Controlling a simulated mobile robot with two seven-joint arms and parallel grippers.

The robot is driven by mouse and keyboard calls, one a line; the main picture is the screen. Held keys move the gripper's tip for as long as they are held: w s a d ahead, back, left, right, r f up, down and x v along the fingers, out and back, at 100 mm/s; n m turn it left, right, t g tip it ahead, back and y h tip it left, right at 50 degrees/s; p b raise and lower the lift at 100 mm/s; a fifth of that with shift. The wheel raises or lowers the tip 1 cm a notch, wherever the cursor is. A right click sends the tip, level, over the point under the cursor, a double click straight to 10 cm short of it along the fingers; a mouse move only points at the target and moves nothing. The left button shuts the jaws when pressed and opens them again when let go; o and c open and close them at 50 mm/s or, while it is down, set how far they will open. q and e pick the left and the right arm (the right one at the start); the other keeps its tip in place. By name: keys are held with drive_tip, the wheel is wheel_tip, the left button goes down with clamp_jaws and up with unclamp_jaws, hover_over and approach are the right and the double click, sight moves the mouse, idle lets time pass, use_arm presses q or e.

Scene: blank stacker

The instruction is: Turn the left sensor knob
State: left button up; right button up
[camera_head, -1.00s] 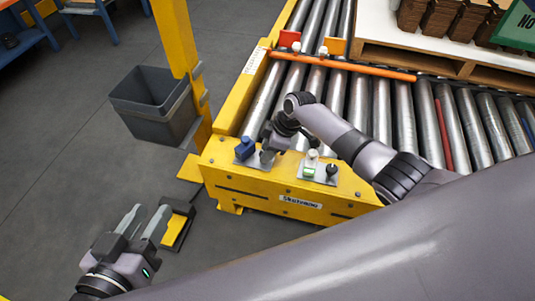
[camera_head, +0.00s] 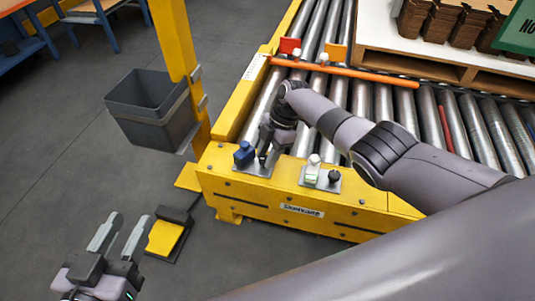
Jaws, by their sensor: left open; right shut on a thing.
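The left sensor, a blue block (camera_head: 244,153), stands on a small metal plate (camera_head: 257,170) on top of the yellow conveyor end frame (camera_head: 287,192). My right gripper (camera_head: 267,160) points down at this plate, just right of the blue block. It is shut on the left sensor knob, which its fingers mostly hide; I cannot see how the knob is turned. My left gripper (camera_head: 128,222) is open and empty, low at the left above the floor.
A yellow foot pedal (camera_head: 166,238) lies on the floor right of my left gripper. A grey bin (camera_head: 150,108) hangs by a yellow post (camera_head: 178,40). Metal rollers (camera_head: 362,110), an orange bar (camera_head: 345,70) and a loaded pallet (camera_head: 440,60) lie behind.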

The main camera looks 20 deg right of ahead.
drive_tip(key=shift+n, duration=0.5)
idle(0.5)
drive_tip(key=o, duration=1)
